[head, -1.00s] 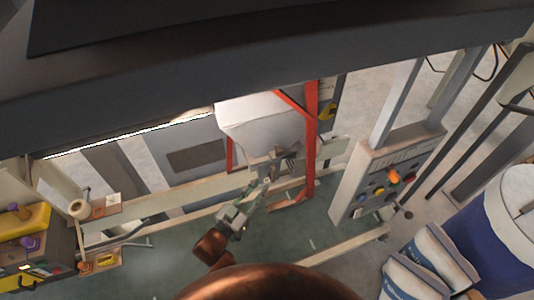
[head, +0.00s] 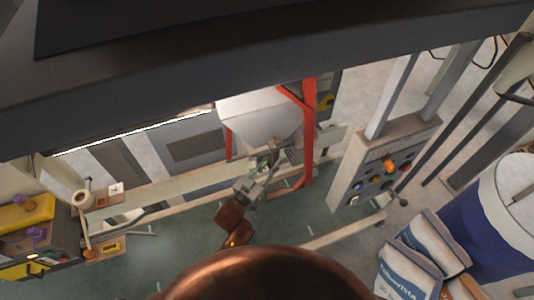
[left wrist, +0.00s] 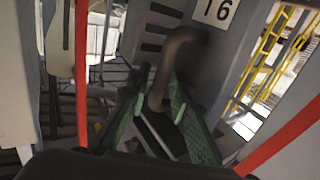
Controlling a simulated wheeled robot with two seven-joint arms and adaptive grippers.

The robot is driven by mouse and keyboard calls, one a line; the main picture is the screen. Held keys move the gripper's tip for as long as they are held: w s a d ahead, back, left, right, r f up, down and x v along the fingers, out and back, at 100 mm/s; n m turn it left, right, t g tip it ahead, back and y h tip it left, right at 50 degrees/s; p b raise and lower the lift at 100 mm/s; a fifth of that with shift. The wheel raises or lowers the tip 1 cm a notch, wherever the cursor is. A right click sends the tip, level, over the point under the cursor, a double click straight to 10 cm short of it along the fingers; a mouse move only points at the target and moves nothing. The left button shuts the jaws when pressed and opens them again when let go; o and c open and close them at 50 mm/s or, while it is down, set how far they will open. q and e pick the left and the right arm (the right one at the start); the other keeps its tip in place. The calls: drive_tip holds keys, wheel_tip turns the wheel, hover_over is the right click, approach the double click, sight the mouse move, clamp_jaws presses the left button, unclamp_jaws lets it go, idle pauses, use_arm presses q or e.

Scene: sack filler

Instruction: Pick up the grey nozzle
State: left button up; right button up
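The grey nozzle (left wrist: 178,55) looks like a dark grey bent tube in the left wrist view. It stands between the two green-padded fingers of my left gripper (left wrist: 157,95), with its top bending to the right. The fingers are apart on either side of it; I see no clear grip, and contact is hard to judge. In the head view my left gripper (head: 270,157) is just below the white hopper (head: 258,122), and the nozzle is too small to make out there. My right gripper is not in view.
A red frame (head: 309,135) stands close to the right of the hopper. A control box (head: 385,165) with coloured buttons is further right. Sacks (head: 410,265) and a blue drum (head: 490,235) fill the lower right. A pale rail (head: 165,192) runs left of the gripper.

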use_arm(q)
clamp_jaws()
drive_tip(key=shift+r, duration=0.3)
idle(0.6)
